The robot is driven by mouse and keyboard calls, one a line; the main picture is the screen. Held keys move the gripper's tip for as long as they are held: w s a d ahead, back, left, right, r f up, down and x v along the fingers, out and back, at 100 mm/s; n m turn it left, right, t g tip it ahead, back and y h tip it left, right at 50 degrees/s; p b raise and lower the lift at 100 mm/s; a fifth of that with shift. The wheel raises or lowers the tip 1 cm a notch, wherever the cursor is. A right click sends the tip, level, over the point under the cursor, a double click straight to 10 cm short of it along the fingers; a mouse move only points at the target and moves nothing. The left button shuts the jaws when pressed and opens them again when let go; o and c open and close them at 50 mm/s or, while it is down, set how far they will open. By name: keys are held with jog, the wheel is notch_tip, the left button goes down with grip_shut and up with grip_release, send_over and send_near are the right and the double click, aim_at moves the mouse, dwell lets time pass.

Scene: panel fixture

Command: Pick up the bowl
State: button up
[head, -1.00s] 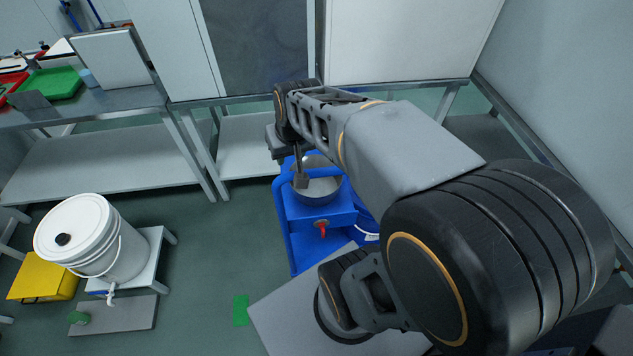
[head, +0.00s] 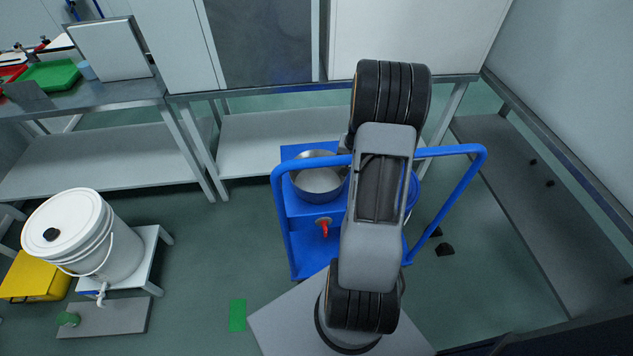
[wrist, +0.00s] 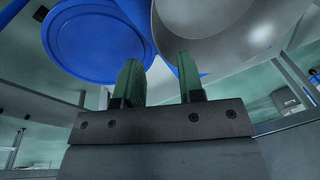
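The bowl (head: 318,180) is a round grey metal bowl on the left part of a blue cart (head: 303,228) in the head view. The cart's rail crosses in front of its rim. In the wrist view the bowl (wrist: 235,30) fills the upper right, close to the fingers. My gripper (wrist: 158,62) shows two dark green fingers held apart, with nothing seen between them. The bowl's near edge lies just above the right fingertip in that view; I cannot tell whether they touch. In the head view my arm hides the gripper.
A blue round object (wrist: 98,40) lies beside the bowl, partly behind my arm in the head view. The cart's blue handle (head: 462,165) sticks out to the right. A white bucket (head: 75,235) stands on a low stand at left. Metal tables line the back.

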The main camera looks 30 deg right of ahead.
aim_at(343, 178)
jog(key=f, duration=0.2)
jog(key=w+f, duration=0.1)
jog(key=f, duration=0.1)
jog(key=shift+a+f, duration=0.1)
jog(key=shift+f, duration=0.2)
notch_tip(343, 178, down, 4)
jog(key=shift+a+r, duration=0.1)
jog(key=shift+a, duration=0.05)
jog(key=shift+w+f, duration=0.15)
jog(key=shift+f, duration=0.55)
grip_shut()
